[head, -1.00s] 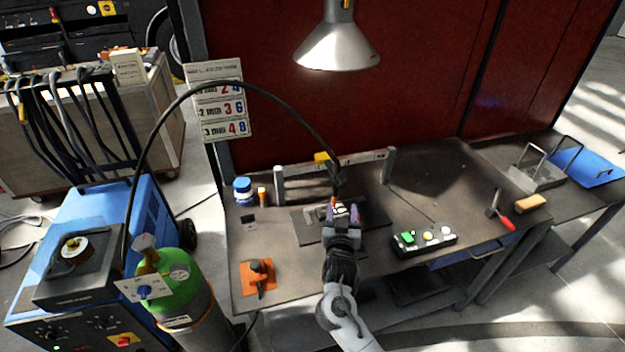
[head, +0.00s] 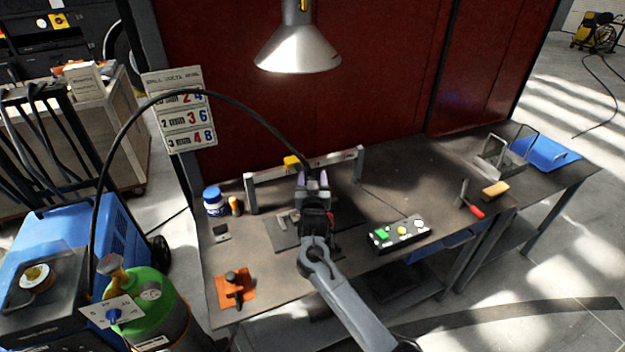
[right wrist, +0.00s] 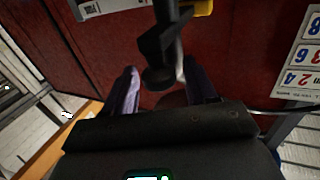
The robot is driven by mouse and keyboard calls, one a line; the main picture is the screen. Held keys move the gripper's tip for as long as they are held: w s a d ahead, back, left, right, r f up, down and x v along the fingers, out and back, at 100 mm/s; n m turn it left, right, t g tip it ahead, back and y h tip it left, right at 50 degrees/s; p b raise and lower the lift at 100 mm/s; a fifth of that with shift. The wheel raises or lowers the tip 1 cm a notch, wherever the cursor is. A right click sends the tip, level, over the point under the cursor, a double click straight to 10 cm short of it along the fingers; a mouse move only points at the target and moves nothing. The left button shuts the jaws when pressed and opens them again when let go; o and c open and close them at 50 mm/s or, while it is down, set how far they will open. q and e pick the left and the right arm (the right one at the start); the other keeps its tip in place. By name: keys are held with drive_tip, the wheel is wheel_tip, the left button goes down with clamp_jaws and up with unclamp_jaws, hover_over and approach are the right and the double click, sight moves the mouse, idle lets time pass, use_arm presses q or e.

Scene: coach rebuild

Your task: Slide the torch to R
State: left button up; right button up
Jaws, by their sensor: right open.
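The torch is a dark body hanging from a yellow carriage (head: 291,162) on a pale rail (head: 268,172) between two posts. A black cable arcs in to it from the left. In the head view my gripper largely hides the torch. In the right wrist view the dark torch (right wrist: 158,55) stands between my two purple fingers, with yellow above it (right wrist: 201,7). My right gripper (head: 312,178) is open, its fingers on either side of the torch; contact cannot be told. Any R mark on the rail is too small to read. My left gripper is not in view.
A button box (head: 400,233) sits right of my arm. A blue-lidded jar (head: 213,203) and an orange pad (head: 235,290) are on the left. A red-handled tool (head: 472,206) and a yellow block (head: 495,190) lie right. A lamp (head: 298,48) hangs above.

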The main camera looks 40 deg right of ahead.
drive_tip(key=shift+w+d, duration=0.15)
clamp_jaws()
drive_tip(key=shift+s+d+p, duration=0.25)
drive_tip(key=shift+s+d, duration=0.05)
drive_tip(key=shift+d, duration=0.6)
drive_tip(key=shift+s+d+p, duration=0.2)
drive_tip(key=shift+s+d, duration=0.05)
drive_tip(key=shift+d, duration=0.65)
unclamp_jaws()
drive_tip(key=shift+w, duration=0.1)
drive_tip(key=shift+a, duration=0.1)
drive_tip(key=v, duration=1.1)
drive_tip(key=shift+p, duration=0.4)
